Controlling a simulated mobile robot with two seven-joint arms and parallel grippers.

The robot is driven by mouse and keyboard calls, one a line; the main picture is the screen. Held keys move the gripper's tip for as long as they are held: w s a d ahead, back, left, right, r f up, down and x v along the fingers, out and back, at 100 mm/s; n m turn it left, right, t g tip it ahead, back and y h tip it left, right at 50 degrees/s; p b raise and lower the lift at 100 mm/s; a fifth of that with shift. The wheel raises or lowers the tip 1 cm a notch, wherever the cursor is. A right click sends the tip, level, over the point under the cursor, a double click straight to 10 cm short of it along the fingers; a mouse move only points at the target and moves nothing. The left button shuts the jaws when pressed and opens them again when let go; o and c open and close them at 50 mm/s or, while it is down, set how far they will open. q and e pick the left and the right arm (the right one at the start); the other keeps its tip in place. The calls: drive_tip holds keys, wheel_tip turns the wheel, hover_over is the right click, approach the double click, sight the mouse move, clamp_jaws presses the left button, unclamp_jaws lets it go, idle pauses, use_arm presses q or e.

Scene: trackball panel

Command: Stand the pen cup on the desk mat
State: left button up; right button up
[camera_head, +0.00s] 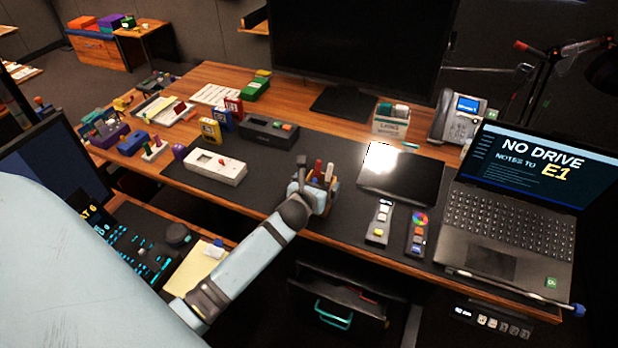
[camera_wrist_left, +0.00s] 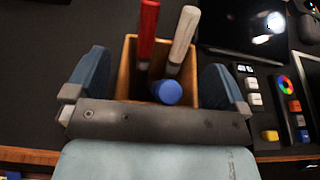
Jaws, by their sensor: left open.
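The pen cup (camera_head: 333,188) is a tan wooden box-shaped holder with red, white and blue pens in it. It appears upright near the front edge of the dark desk mat (camera_head: 268,165); its base is hidden by my gripper. My left gripper (camera_head: 314,194) is at the cup. In the left wrist view the blue fingers (camera_wrist_left: 158,82) are open, one on each side of the cup (camera_wrist_left: 125,80), with little gap; I cannot tell whether they touch it. My right gripper is not in view.
A black tablet (camera_head: 405,178) lies right of the cup, with small button panels (camera_head: 380,222) and a laptop (camera_head: 508,230) beyond. A white device (camera_head: 215,167) and a dark box (camera_head: 268,130) sit to the left. An open drawer (camera_head: 338,295) is below the desk edge.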

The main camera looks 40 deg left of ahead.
use_arm(q)
drive_tip(key=v, duration=1)
drive_tip(key=s+d+f+n+g+h, duration=0.1)
drive_tip(key=s+d+f+n, duration=0.3)
drive_tip(key=n, duration=0.6)
drive_tip(key=s+d+f+n+g+h, duration=0.1)
drive_tip(key=s+d+f+n+h, duration=0.2)
drive_tip(key=n, duration=0.7)
drive_tip(key=s+d+f+n+g+h+b, duration=0.1)
drive_tip(key=s+d+f+n+h, duration=0.1)
drive_tip(key=s+d+f+n, duration=0.5)
drive_tip(key=s+n, duration=0.2)
drive_tip(key=n, duration=0.1)
drive_tip(key=shift+s+d+f, duration=0.2)
drive_tip(key=shift+s+f, duration=0.05)
drive_tip(key=shift+s, duration=0.1)
drive_tip(key=shift+a, duration=0.1)
